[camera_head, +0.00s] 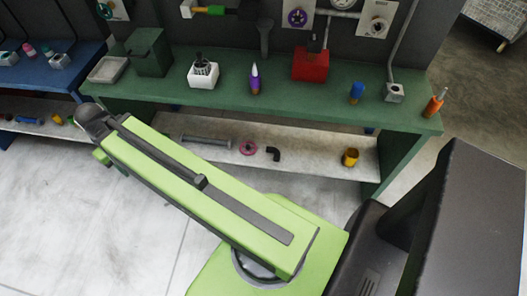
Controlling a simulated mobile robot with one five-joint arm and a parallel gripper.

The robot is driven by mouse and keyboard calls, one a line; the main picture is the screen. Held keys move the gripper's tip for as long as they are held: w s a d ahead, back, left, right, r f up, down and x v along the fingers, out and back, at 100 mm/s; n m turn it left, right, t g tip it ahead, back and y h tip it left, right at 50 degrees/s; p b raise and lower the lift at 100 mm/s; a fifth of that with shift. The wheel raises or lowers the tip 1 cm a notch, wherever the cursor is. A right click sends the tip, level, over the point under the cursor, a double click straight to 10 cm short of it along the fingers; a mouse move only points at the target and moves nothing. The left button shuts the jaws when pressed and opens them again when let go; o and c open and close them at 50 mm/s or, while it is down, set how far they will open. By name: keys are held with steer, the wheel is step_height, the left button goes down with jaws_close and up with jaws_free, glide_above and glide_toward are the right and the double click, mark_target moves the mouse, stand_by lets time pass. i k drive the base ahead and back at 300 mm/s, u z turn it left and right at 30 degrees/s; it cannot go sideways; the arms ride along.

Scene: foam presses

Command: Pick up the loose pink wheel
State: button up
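The loose pink wheel (248,148) lies on the pale lower shelf of the green bench, between a grey bar and a black elbow piece. It is small and round with a darker centre. My green arm stretches from the lower middle toward the upper left, and its far end is near the bench's left front. My gripper's fingers do not show; they are hidden or out of the picture. Nothing of my arm touches the wheel.
The grey bar (205,141), black elbow (273,154) and yellow cup (350,157) share the lower shelf (315,163). The green bench top (225,97) overhangs it, with a white block (203,75) and red box (310,66) on top. Pale floor lies in front.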

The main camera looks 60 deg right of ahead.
mark_target(248, 147)
steer(key=u, duration=0.15)
steer(key=i, duration=0.9)
steer(key=z, duration=0.05)
